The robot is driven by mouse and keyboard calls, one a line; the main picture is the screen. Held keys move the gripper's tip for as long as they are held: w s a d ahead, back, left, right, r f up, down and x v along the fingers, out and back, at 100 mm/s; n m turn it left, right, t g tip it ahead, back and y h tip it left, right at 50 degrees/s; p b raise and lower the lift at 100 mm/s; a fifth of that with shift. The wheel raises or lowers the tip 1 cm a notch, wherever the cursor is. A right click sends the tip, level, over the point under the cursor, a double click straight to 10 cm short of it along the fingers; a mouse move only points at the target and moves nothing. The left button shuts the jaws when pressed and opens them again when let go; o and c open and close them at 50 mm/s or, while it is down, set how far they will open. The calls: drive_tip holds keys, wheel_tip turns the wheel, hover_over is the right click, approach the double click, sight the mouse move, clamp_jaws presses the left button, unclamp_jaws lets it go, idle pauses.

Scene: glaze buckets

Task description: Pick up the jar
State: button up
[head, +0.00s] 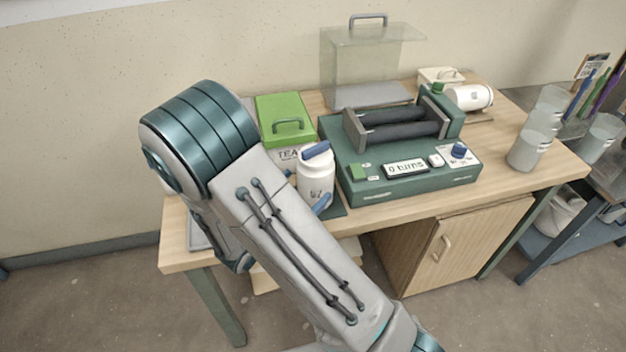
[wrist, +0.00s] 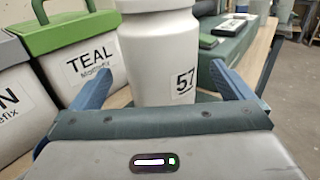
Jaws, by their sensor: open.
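The jar (head: 315,187) is white with a blue piece at its top and stands upright near the table's front edge, left of the green machine. In the wrist view the jar (wrist: 160,55), labelled 57, fills the middle; its top is cut off by the frame. My gripper (wrist: 163,72) is open, with one blue finger on each side of the jar. Gaps seem to show beside the fingers, but I cannot tell whether either touches it. In the head view my arm hides most of the gripper; a blue finger shows low beside the jar.
A green-lidded bin (head: 285,117) labelled TEAL stands just left of the jar. The green roller machine (head: 400,165), reading 0 turns, is close on the right. A white jar (head: 470,97) lies on its side behind it. Clear cups (head: 528,150) stand at the table's right end.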

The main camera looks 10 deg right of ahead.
sight(316, 146)
drive_tip(key=x, duration=0.5)
drive_tip(key=shift+w+d, duration=0.15)
drive_tip(key=shift+d, duration=0.05)
drive_tip(key=shift+c, duration=0.3)
drive_tip(key=c, duration=1.1)
drive_tip(key=shift+c, duration=0.2)
drive_tip(key=shift+r, duration=0.1)
wheel_tip(316, 146, up, 10)
drive_tip(key=shift+f+p, duration=0.1)
drive_tip(key=shift+p, duration=0.65)
drive_tip(key=shift+r+p, duration=2.55)
drive_tip(key=shift+r, duration=0.55)
